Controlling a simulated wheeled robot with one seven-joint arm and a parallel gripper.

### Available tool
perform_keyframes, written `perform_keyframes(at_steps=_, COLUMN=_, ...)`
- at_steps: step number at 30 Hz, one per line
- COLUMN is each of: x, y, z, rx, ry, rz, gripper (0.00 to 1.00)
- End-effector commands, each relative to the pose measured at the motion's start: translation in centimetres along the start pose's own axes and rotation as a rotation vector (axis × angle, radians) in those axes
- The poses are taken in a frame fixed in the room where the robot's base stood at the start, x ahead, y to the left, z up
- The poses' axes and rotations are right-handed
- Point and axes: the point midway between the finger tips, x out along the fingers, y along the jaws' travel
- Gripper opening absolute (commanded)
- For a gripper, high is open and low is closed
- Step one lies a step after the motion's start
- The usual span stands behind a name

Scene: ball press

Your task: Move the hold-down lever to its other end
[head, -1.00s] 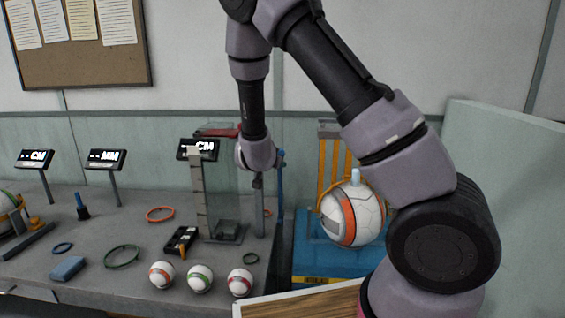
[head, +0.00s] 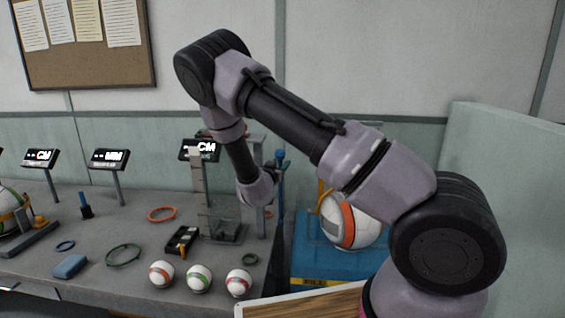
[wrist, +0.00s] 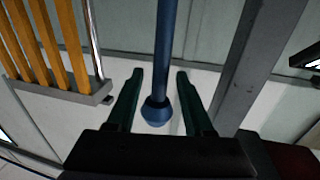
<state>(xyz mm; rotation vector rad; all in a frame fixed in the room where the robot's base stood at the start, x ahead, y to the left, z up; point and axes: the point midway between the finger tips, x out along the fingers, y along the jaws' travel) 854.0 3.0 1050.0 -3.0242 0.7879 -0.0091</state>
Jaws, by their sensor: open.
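The hold-down lever appears to be the blue rod (wrist: 162,50) with a rounded blue knob (wrist: 156,111) at its end. In the wrist view the rod runs down from the top edge, and the knob lies between the fingers of my gripper (wrist: 160,74). The dark green fingers are open, one on each side, with a visible gap to the rod on both sides. In the head view the blue rod (head: 281,182) stands just right of my wrist, beside the measuring column. My fingers are small and mostly hidden there.
A grey measuring column (head: 202,195) stands left of my wrist. A large white and orange ball (head: 358,220) sits over a blue base (head: 330,262) at right. Several small balls, rings and a blue block (head: 69,266) lie on the grey table. Yellow slats (wrist: 45,40) show in the wrist view.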

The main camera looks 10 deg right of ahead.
Motion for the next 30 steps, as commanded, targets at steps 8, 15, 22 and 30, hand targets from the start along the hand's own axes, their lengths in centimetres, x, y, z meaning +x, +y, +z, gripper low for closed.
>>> perform_keyframes(at_steps=8, x=2.9, y=0.0, z=0.0, rx=0.000, ry=-0.001, rz=0.001, gripper=0.52)
perform_keyframes(at_steps=15, x=3.2, y=0.0, z=0.0, rx=0.000, ry=-0.001, rz=0.000, gripper=0.52)
perform_keyframes(at_steps=22, x=3.1, y=0.0, z=0.0, rx=0.000, ry=-0.001, rz=0.000, gripper=0.00)
perform_keyframes(at_steps=30, x=3.1, y=0.0, z=0.0, rx=0.000, ry=-0.001, rz=0.000, gripper=0.00)
